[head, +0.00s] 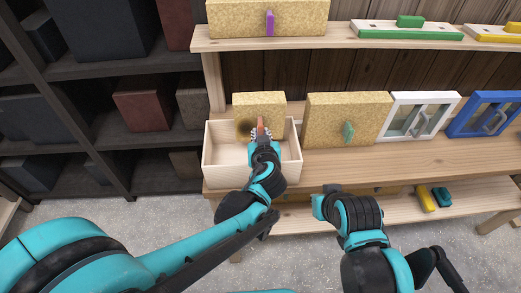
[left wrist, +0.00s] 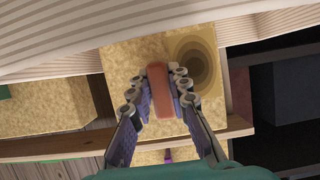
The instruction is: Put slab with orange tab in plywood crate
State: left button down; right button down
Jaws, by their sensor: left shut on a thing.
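The tan, speckled slab (head: 258,102) with a dark round knot stands upright at the back of the plywood crate (head: 222,178). Its lower part overlaps the crate's back wall; I cannot tell whether it touches the crate. My left gripper (head: 262,133) is shut on its orange tab (head: 261,123), with the arm reaching over the crate's front.
A slab with a teal tab (head: 325,113), a white-framed window (head: 419,116) and a blue-framed window (head: 484,114) stand right of the crate on the wooden shelf (head: 400,160). A purple-tabbed slab (head: 235,18) is on the shelf above. Dark shelving (head: 95,70) stands left.

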pick_arm(q)
notch_tip(320, 180, down, 5)
jog(key=shift+r+b, duration=0.1)
jog(key=shift+b, duration=0.85)
